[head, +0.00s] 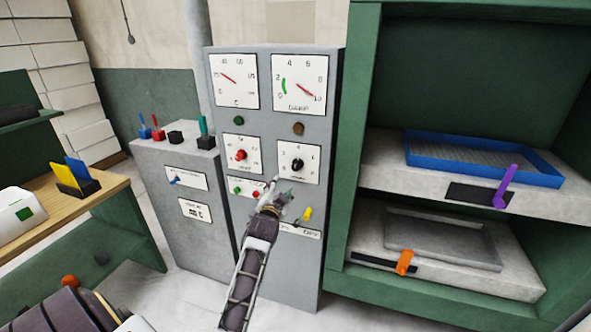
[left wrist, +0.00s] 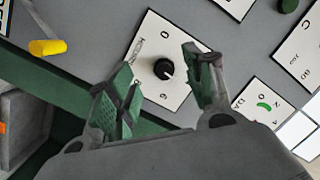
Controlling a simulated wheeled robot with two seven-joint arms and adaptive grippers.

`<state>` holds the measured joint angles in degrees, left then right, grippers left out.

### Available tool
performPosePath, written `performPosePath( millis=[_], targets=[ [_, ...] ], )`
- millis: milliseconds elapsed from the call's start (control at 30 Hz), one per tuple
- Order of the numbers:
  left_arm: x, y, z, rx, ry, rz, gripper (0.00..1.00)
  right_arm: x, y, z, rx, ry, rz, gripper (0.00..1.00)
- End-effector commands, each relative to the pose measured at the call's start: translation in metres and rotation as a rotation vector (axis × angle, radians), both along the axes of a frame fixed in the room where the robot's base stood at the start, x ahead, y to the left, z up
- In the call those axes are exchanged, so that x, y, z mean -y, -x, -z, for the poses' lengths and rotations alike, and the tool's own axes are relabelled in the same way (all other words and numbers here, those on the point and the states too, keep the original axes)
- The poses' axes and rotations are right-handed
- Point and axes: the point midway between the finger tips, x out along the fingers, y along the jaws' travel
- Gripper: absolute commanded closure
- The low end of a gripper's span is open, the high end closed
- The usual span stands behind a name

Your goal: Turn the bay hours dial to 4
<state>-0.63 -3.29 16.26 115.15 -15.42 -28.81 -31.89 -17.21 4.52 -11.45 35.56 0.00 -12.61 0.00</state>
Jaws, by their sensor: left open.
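The hours dial is a black round knob (head: 298,164) on a white numbered plate, at the right of the grey control cabinet's middle row. In the left wrist view the knob (left wrist: 164,69) shows a small white mark on its lower right side; the number it points at is too small to tell. My left gripper (head: 279,190) is open and empty, just below and left of the dial in the head view. In the left wrist view its fingers (left wrist: 165,90) stand either side of the knob, apparently not touching it. My right gripper is not in view.
A red knob (head: 240,155) sits left of the dial. Two gauges (head: 300,84) are above. A yellow lever (head: 307,213) is below right. A green press rack (head: 337,200) with a blue tray (head: 480,158) stands right; a lower grey cabinet (head: 172,220) stands left.

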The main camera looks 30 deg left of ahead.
Motion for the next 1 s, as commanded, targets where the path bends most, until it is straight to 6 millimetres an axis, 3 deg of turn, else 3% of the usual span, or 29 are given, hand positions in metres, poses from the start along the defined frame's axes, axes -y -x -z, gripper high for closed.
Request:
performPosePath(
  millis=[267,600,1000],
  targets=[
    [-0.002,0.009,0.002,0.115,0.289,0.022,0.48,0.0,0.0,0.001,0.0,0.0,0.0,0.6],
    [0.008,0.008,-0.017,0.245,0.529,0.108,0.48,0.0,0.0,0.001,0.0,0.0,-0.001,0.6],
    [0.014,0.007,-0.023,0.286,0.608,0.14,0.48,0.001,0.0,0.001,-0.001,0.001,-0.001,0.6]
  ],
)
